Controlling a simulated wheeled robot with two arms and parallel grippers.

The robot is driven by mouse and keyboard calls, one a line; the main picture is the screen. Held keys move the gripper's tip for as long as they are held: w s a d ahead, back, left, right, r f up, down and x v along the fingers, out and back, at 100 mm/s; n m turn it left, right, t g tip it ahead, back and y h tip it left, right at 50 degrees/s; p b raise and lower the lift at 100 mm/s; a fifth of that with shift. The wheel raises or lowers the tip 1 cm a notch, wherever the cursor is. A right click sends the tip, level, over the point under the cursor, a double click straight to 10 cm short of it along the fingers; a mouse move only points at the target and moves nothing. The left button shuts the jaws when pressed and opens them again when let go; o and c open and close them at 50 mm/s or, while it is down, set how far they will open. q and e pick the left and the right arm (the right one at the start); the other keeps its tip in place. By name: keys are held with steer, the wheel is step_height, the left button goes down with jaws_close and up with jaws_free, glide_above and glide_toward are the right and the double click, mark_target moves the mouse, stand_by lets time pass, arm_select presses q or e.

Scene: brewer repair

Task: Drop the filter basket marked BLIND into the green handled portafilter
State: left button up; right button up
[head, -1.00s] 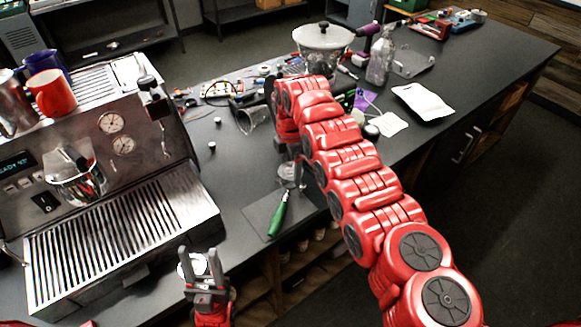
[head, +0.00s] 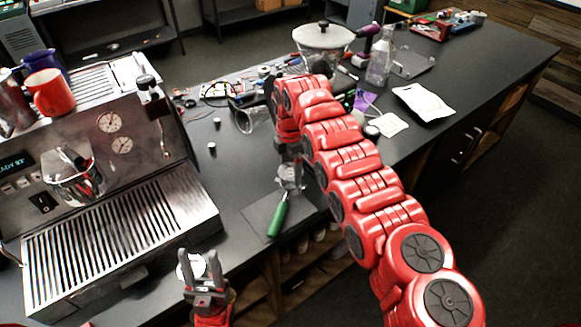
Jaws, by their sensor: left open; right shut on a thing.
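The green handled portafilter (head: 278,219) lies on a dark mat (head: 257,212) near the counter's front edge, its handle toward me. Its metal head is at the handle's far end, mostly hidden by my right gripper (head: 291,183). That gripper points down over the head and is shut on a small metallic thing, seemingly a filter basket. I cannot read any marking on it, nor tell if it touches the portafilter. My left gripper (head: 203,256) is open and empty near the counter's front edge, left of the mat. A round white thing (head: 190,266) shows behind its fingers.
The espresso machine (head: 115,215) with its drip grate fills the left. A lidded pot (head: 323,38), bottle (head: 379,62) and white sheet (head: 423,101) stand or lie farther back.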

mark_target(291, 174)
steer(key=shift+f+b, duration=1.5)
steer(key=shift+f, duration=0.2)
stand_by(1.1)
steer(key=o, duration=1.1)
steer(key=shift+r, duration=0.15)
steer(key=shift+r, duration=2.2)
steer(key=shift+r+p, duration=0.6)
steer(key=shift+r, duration=0.6)
